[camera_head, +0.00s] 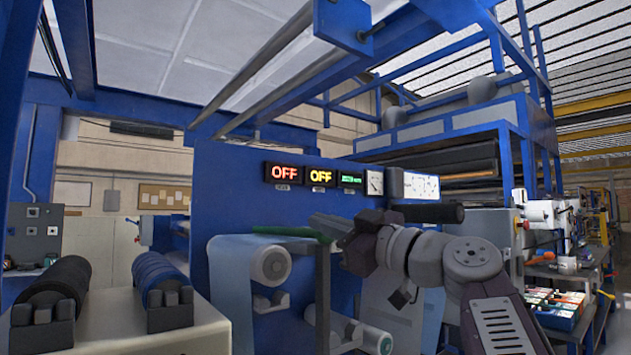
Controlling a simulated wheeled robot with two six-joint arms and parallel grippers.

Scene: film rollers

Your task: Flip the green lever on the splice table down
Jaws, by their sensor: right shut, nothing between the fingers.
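The green lever (285,231) lies roughly level across the front of the blue machine, just above a pale film sheet and a white roller. My right gripper (323,226) comes in from the right, and its fingertips are at the right end of the lever. The gripper is shut with nothing held between its fingers. It overlaps the lever's end in the picture; I cannot tell whether it touches it. The lever's right end is partly hidden by the gripper. My left gripper is not in view.
A blue panel (230,185) behind the lever carries a red OFF display (284,172) and a yellow OFF display (320,176). White rollers (271,264) sit below the lever. Dark rolls (58,283) rest on a stand at the left. A cluttered bench (565,270) stands at the right.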

